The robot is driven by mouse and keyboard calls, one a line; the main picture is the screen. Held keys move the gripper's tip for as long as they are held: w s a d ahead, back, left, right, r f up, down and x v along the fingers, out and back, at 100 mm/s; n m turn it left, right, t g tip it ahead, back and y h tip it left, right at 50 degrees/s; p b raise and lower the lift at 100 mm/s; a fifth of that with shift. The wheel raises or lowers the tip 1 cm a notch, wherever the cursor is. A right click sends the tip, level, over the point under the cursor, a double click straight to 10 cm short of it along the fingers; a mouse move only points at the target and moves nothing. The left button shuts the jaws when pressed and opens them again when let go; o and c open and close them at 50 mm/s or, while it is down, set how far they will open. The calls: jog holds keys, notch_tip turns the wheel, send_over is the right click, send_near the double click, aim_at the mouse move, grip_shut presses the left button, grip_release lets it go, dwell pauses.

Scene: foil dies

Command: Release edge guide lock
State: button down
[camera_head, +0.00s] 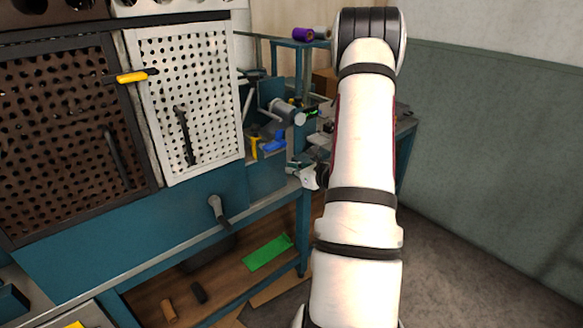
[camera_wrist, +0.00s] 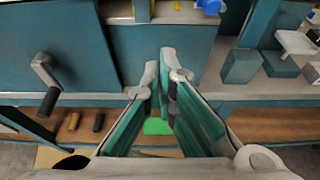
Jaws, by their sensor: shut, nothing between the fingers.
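My gripper (camera_wrist: 161,72) is shut with nothing between its fingertips. It is in front of the blue machine's lower front, near the bench edge. In the head view my arm hides most of it. A blue lever-like part (camera_head: 273,142) and a yellow part (camera_head: 255,148) sit on the machine, left of my arm. A blue knob (camera_wrist: 209,5) shows at the top edge of the wrist view, above and right of my fingertips, apart from them. A grey crank handle (camera_head: 217,209) hangs on the front panel; it also shows in the wrist view (camera_wrist: 46,82). I cannot tell which part is the edge guide lock.
A white perforated guard panel (camera_head: 205,60) and a dark one (camera_head: 45,110) stand at the left. A metal roller (camera_head: 287,111) is behind the blue lever. Blue-grey blocks (camera_wrist: 240,66) lie on the bench at right. A green sheet (camera_head: 268,252) lies on the lower shelf.

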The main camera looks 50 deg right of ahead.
aim_at(270, 146)
jog(key=w+d+r+p, duration=0.1)
jog(key=w, duration=0.6)
jog(key=shift+d+r+p, duration=0.25)
jog(key=shift+d+p, duration=0.05)
jog(key=shift+d, duration=0.05)
